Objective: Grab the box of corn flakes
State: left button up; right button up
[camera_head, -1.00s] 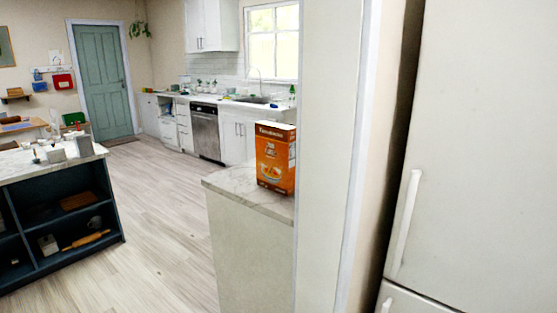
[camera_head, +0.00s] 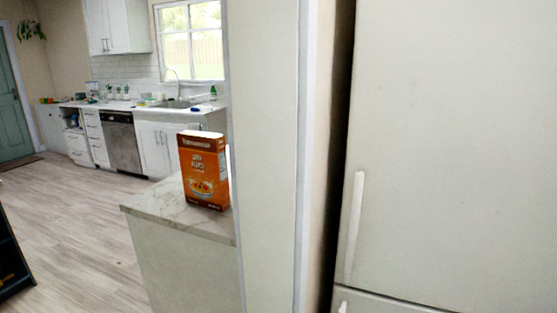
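The orange box of corn flakes (camera_head: 204,172) stands upright on the marble top of a short white counter (camera_head: 178,211), left of the middle of the head view. Its front face, with a bowl picture, is turned toward me. Its right edge is close to the tall white panel, and I cannot tell whether they touch. Neither of my grippers is in view.
A tall white panel (camera_head: 266,150) rises right of the box, with a white fridge (camera_head: 450,150) beyond it. A sink counter (camera_head: 150,108) and dishwasher (camera_head: 121,141) stand at the back. Wood floor (camera_head: 70,230) is open at left. A dark shelf edge (camera_head: 12,262) shows far left.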

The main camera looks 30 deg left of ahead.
aim_at(203, 159)
jog(key=j+z, duration=0.3)
jog(key=j, duration=0.6)
jog(key=j+z, duration=0.3)
jog(key=j, duration=0.6)
jog(key=j+z, duration=0.3)
jog(key=j, duration=0.6)
jog(key=k, duration=0.05)
